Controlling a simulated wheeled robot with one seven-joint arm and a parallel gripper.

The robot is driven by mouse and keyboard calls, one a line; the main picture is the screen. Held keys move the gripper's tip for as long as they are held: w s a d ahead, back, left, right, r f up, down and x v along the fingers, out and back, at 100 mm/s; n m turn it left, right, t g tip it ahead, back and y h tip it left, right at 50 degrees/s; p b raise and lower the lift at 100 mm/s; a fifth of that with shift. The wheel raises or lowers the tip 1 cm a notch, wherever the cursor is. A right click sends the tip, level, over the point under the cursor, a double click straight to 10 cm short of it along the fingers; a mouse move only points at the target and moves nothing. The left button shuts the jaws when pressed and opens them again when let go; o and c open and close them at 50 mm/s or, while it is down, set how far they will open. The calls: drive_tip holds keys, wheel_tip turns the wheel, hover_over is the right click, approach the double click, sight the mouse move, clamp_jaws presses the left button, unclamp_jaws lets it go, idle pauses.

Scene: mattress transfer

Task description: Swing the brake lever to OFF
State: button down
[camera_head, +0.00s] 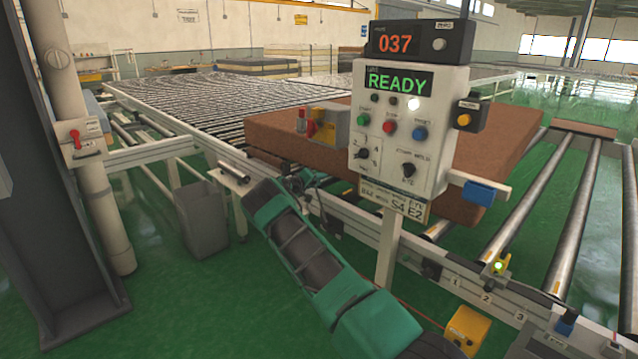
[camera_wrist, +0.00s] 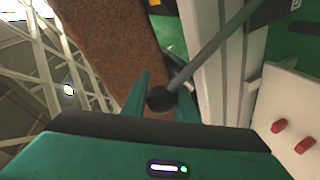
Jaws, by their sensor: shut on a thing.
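The brake lever (camera_wrist: 212,48) shows in the wrist view as a thin grey rod with a round black knob (camera_wrist: 159,99) at its near end. The rod slants up to the right beside a pale metal beam. My gripper (camera_wrist: 165,88), with teal fingers, is shut on the knob. In the head view my teal and black arm reaches up and left to the side of the conveyor frame. There the lever is too small and covered to make out clearly. No OFF mark is readable.
A control panel (camera_head: 437,135) reading READY stands on a post close to my arm. A brown mattress (camera_head: 265,131) lies on the conveyor behind it. A grey bin (camera_head: 202,218) stands on the green floor at left. A red-handled box (camera_head: 83,143) is on the left column.

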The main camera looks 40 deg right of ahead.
drive_tip(key=c, duration=1.7)
unclamp_jaws()
drive_tip(key=shift+w+a+f, duration=0.2)
drive_tip(key=shift+w, duration=0.05)
drive_tip(key=o, duration=0.3)
drive_tip(key=shift+w+f, duration=0.1)
drive_tip(key=shift+f, duration=0.05)
drive_tip(key=shift+a+r, duration=0.15)
drive_tip(key=shift+r, duration=0.05)
drive_tip(key=v, duration=1)
drive_tip(key=shift+s, duration=0.25)
drive_tip(key=shift+a, duration=0.15)
